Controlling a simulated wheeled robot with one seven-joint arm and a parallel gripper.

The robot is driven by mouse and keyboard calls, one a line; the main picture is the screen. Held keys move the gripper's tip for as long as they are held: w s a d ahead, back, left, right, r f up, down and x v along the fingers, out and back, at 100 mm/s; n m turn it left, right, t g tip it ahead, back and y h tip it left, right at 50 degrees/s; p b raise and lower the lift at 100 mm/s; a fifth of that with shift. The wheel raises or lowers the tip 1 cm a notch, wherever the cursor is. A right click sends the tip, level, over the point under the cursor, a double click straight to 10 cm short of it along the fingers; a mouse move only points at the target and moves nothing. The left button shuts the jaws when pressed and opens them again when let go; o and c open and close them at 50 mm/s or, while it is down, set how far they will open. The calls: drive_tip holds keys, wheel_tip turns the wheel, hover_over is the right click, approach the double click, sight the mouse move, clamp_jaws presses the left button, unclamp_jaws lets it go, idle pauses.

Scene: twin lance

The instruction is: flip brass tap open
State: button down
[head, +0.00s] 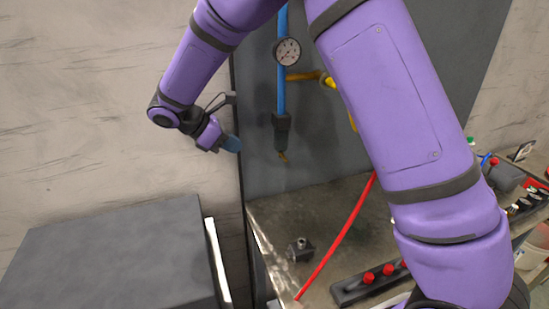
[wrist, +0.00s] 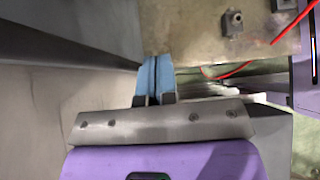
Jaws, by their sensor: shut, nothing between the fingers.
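A brass-coloured piece (head: 283,157) hangs at the lower end of the dark fitting on the blue pipe. Higher up, a brass branch (head: 303,76) runs right from the pipe to a yellow part (head: 328,80), partly hidden behind my arm. I cannot tell for sure which is the tap's handle. My gripper (head: 231,144) is left of the pipe, apart from it and a little higher than the lower brass piece. In the wrist view its blue fingers (wrist: 154,72) are together and empty. No brass part shows there.
A round gauge (head: 287,52) sits on the blue pipe (head: 282,95) before a dark panel. Below is a workbench (head: 270,215) with a small metal fitting (head: 300,249), a red hose (head: 340,236) and red-knobbed valves (head: 369,277). A grey cabinet (head: 120,255) stands at left.

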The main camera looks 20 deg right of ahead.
approach(283, 157)
drive_tip(key=shift+a+f+x, duration=0.4)
drive_tip(key=shift+x, duration=3.3)
drive_tip(key=shift+s, duration=0.35)
